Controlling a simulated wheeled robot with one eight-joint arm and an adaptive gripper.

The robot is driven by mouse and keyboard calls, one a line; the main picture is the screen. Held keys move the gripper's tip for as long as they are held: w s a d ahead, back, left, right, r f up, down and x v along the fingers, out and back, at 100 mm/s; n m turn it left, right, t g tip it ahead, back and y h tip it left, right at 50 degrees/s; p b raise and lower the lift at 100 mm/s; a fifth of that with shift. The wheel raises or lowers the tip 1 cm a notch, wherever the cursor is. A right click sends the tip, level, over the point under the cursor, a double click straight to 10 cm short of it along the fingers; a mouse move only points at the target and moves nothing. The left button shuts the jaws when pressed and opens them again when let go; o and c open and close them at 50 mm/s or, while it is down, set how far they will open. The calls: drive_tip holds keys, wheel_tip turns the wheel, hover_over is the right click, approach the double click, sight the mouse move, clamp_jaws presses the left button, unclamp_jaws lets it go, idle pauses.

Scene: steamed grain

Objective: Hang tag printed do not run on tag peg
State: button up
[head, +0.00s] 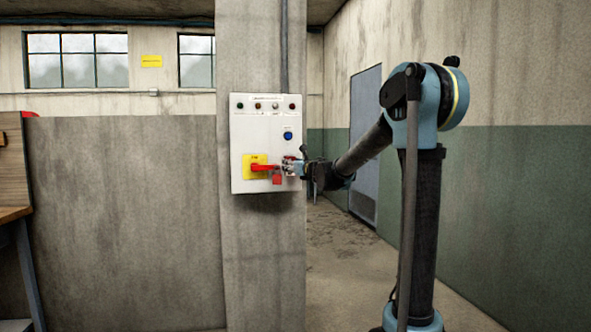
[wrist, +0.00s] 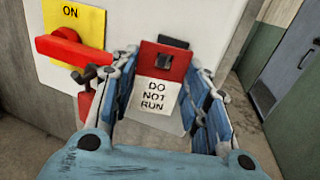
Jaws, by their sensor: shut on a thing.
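The tag (wrist: 158,95) is red at the top and white below, with DO NOT RUN printed in black. It sits upright between the two blue-padded fingers of my gripper (wrist: 165,68), which is shut on it, close to the white panel's face. A dark hole shows in its red part. A small dark block shows just above the tag's top edge; I cannot tell whether it is the tag peg. Whether the tag touches the panel is unclear. In the head view my gripper (head: 294,167) is at the panel's lower right, and the tag is too small to read.
The white control panel (head: 258,125) is on a concrete column. A red handle (wrist: 70,50) on a yellow plate marked ON is left of my gripper. A small red item (wrist: 86,107) hangs between them, close to the left finger. Open floor lies right of the column.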

drive_tip(key=shift+w+a+f, duration=0.1)
drive_tip(key=shift+w+a, duration=0.05)
drive_tip(key=shift+w, duration=0.4)
drive_tip(key=shift+w+a+f, duration=0.1)
drive_tip(key=shift+w+a, duration=0.05)
drive_tip(key=shift+w, duration=0.4)
drive_tip(key=shift+r, duration=0.1)
drive_tip(key=o, duration=0.9)
drive_tip(key=shift+c, duration=0.2)
drive_tip(key=shift+s, duration=0.1)
